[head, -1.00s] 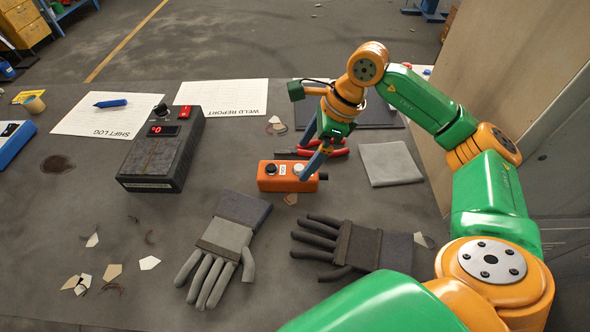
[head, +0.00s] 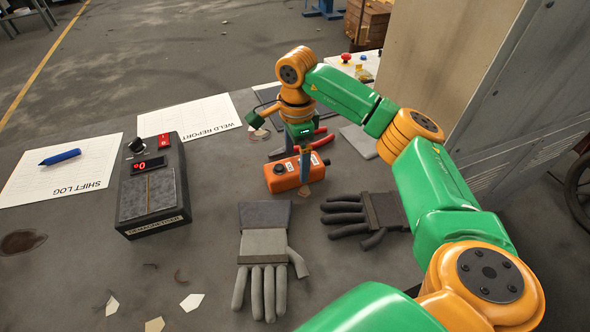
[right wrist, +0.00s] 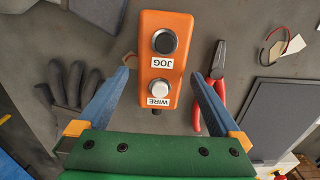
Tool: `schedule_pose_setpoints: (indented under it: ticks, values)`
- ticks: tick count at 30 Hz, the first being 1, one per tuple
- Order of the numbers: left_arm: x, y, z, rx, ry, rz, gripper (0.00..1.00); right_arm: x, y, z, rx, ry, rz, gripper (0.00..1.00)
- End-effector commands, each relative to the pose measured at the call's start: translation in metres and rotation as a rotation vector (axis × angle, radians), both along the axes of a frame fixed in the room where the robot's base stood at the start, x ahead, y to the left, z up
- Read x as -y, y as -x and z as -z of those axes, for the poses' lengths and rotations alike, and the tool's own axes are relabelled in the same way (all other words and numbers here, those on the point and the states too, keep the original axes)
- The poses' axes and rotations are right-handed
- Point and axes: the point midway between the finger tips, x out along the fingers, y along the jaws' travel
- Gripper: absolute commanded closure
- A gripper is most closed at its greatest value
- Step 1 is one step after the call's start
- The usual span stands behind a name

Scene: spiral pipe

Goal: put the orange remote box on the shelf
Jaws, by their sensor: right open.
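The orange remote box (head: 290,173) lies on the grey table, with a black and a white button. In the right wrist view the orange remote box (right wrist: 163,62) shows the labels JOG and WIRE. My right gripper (head: 302,160) is over the box. In the right wrist view my right gripper (right wrist: 160,85) is open, its blue fingers on either side of the box's near end, with gaps that look clear of it. No shelf can be made out. My left gripper is not in view.
Red-handled pliers (right wrist: 212,90) lie close beside the box. A grey glove (head: 265,245) and a dark glove (head: 365,212) lie in front. A tall grey cabinet (head: 500,85) stands at right.

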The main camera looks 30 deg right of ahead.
Motion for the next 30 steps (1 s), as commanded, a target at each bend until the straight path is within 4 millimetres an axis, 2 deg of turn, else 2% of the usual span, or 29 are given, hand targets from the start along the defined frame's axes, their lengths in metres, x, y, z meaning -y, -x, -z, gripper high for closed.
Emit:
schedule_pose_setpoints:
  ticks: [1,5,11,12,23,30]
  values:
    - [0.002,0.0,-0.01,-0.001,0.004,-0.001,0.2,0.001,0.0,0.006,-0.007,0.0,0.0,0.0]
    - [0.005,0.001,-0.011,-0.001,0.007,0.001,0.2,0.001,-0.001,0.027,-0.001,0.001,0.001,0.0]
    - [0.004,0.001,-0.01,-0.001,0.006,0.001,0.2,0.001,-0.001,0.031,0.003,0.0,0.002,0.0]
    - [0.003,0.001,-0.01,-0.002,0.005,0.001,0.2,0.001,-0.001,0.031,0.003,0.0,0.002,0.03]
    - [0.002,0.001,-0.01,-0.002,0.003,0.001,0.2,0.001,-0.001,0.031,0.003,0.0,0.002,1.0]
    - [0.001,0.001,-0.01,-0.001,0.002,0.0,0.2,0.001,-0.002,0.03,0.003,0.0,0.002,1.0]
